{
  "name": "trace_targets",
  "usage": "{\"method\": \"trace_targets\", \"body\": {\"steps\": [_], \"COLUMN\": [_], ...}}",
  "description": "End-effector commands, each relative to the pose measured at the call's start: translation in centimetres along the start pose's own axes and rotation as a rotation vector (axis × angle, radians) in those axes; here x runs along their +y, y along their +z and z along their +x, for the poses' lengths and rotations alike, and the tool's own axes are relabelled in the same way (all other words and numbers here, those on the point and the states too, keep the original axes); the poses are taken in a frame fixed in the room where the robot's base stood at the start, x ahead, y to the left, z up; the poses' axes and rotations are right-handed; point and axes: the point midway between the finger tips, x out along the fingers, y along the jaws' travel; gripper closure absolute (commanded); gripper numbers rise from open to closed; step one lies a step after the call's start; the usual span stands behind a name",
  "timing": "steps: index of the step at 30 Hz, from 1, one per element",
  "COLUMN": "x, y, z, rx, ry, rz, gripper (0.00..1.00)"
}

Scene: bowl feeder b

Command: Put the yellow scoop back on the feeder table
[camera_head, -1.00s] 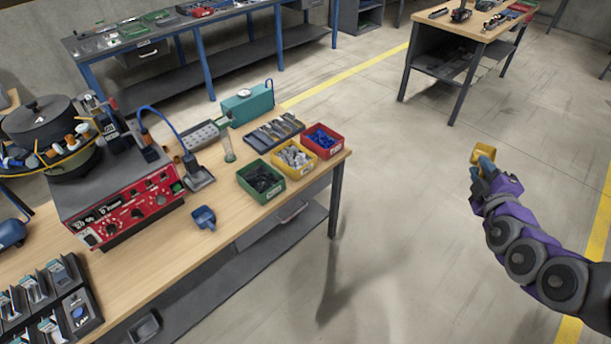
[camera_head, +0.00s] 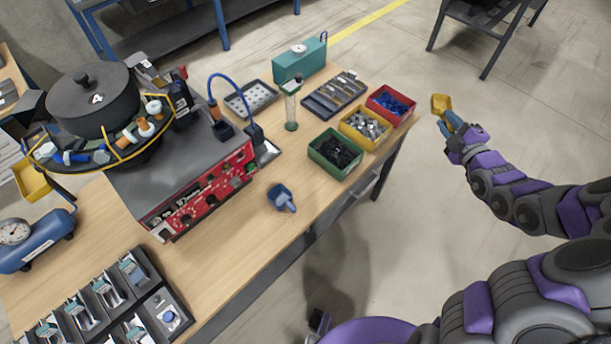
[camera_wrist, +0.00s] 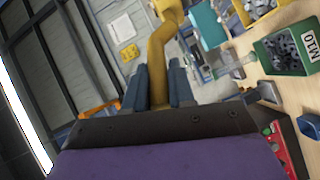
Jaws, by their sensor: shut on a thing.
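The yellow scoop (camera_head: 441,104) is held by my gripper (camera_head: 458,126), which is shut on it, in the air off the right end of the feeder table. In the wrist view the scoop (camera_wrist: 160,62) stands up between the two blue-grey fingers of my gripper (camera_wrist: 158,88). The feeder table (camera_head: 230,262) has a light wood top and fills the left and middle of the head view. The scoop is apart from the table and its bins.
Bare wood shows around the blue scoop.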

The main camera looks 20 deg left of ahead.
Motion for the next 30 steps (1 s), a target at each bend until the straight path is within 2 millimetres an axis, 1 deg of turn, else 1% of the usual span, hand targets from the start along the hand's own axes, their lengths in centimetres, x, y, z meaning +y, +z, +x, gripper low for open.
{"method": "trace_targets", "body": {"steps": [1, 3, 5, 6, 7, 8, 10, 13, 14, 15, 18, 21, 24, 27, 30], "x": [-1.7, -4.0, -5.8, -7.2, -8.2, -9.1, -11.7, -15.3, -16.3, -17.9, -21.5, -24.9, -27.6, -29.5, -30.8], "y": [-0.4, -1.2, -2.1, -2.7, -3.2, -3.7, -4.9, -6.4, -6.9, -7.5, -8.9, -10.2, -11.4, -12.4, -13.2], "z": [0.6, 1.4, 2.0, 2.3, 2.5, 2.6, 2.6, 2.3, 2.1, 1.6, 0.1, -1.7, -3.5, -4.9, -5.7], "rx": [0.044, 0.106, 0.163, 0.199, 0.228, 0.258, 0.331, 0.436, 0.469, 0.513, 0.631, 0.740, 0.833, 0.904, 0.945], "ry": [-0.017, -0.038, -0.054, -0.067, -0.076, -0.083, -0.107, -0.138, -0.145, -0.159, -0.190, -0.219, -0.244, -0.263, -0.277], "rz": [-0.007, -0.015, -0.026, -0.032, -0.038, -0.042, -0.050, -0.065, -0.069, -0.073, -0.084, -0.096, -0.105, -0.116, -0.124], "gripper": [1.00, 1.00, 1.00, 1.00, 1.00, 1.00, 1.00, 1.00, 1.00, 1.00, 1.00, 1.00, 1.00, 1.00, 1.00]}}
